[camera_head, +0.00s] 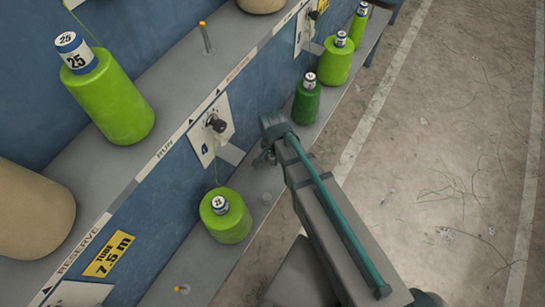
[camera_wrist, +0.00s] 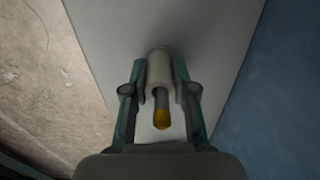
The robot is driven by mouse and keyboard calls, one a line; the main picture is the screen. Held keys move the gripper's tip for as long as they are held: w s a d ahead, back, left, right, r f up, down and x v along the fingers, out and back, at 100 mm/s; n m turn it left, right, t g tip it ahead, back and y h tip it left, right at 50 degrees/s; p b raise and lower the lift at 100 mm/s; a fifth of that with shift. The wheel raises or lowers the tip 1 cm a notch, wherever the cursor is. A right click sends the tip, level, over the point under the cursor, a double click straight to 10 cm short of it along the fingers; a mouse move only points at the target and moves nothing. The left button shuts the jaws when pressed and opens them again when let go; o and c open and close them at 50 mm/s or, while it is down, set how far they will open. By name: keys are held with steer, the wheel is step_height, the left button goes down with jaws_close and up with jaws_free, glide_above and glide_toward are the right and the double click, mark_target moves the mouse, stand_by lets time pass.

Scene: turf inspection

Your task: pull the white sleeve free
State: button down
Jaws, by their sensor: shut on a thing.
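The white sleeve (camera_wrist: 159,66) is a short pale tube, seen in the wrist view between my two fingers. It is around a thin grey peg (camera_wrist: 161,100) whose yellow tip sticks out of the sleeve towards the camera. My gripper (camera_wrist: 160,88) is shut on the sleeve, one finger on each side. Whether the sleeve's far end touches the grey shelf is unclear. In the head view my gripper (camera_head: 265,158) is over the lower shelf, and the held sleeve cannot be made out there.
Green cones of yarn (camera_head: 226,216) stand along the lower grey shelf (camera_head: 236,262), one also (camera_head: 320,98) just beyond my gripper. A blue panel (camera_head: 172,193) with a knob plate (camera_head: 212,128) rises on the left. Open floor (camera_head: 455,130) lies to the right.

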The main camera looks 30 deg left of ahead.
steer(key=shift+r, duration=0.3)
steer(key=shift+r+p, duration=0.35)
steer(key=shift+p, duration=0.05)
steer(key=shift+d+r+p, duration=0.1)
steer(key=shift+r+p, duration=2.5)
steer(key=shift+r, duration=1.1)
steer(key=shift+r, duration=0.35)
steer(key=shift+r+p, duration=0.5)
steer(key=shift+p, duration=0.05)
steer(key=shift+r+p, duration=1.65)
steer(key=shift+r, duration=0.8)
